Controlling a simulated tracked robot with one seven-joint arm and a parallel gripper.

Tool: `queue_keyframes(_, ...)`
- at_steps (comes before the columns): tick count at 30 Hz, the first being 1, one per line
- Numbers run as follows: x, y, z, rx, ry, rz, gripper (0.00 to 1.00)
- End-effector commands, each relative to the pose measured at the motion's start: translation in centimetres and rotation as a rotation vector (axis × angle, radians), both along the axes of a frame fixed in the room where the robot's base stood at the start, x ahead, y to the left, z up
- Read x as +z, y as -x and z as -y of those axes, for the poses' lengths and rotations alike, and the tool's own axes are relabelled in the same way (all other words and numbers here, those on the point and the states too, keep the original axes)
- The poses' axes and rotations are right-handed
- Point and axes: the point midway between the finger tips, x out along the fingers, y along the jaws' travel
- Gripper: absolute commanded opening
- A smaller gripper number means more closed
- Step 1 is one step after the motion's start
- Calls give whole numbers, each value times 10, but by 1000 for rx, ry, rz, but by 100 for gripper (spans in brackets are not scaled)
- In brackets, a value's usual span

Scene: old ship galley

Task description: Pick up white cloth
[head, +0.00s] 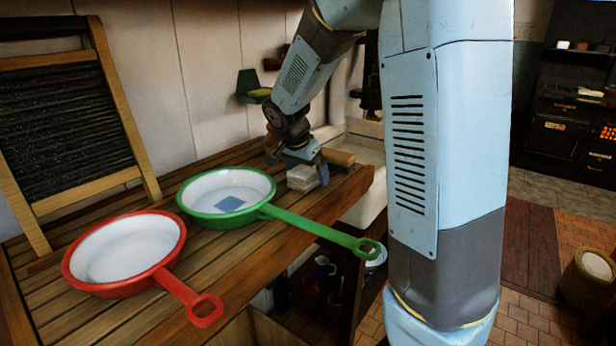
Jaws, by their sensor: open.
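The white cloth (301,178) is a small folded stack on the wooden counter, near its right end and beyond the green pan. My gripper (304,172) is pointed down at the cloth, with a blue finger in front of its right side. The jaws are open. I cannot tell from this view whether the fingers touch the cloth, and the far finger is partly hidden.
A green pan (205,188) with a blue patch inside and a red pan (108,243) stand on the wooden counter (226,271). A washboard (140,157) leans on the wall at left. A tan block (340,158) lies behind the cloth. A pale basin (370,200) is at right.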

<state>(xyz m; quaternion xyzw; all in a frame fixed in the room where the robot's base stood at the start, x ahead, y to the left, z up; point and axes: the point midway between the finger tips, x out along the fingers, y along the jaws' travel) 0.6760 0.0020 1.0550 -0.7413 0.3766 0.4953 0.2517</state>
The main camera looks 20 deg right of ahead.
Motion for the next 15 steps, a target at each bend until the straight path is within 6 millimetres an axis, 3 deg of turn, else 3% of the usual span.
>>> queue_keyframes(10,-1,0,0,0,0,0,100)
queue_keyframes(15,-1,0,0,0,0,0,85)
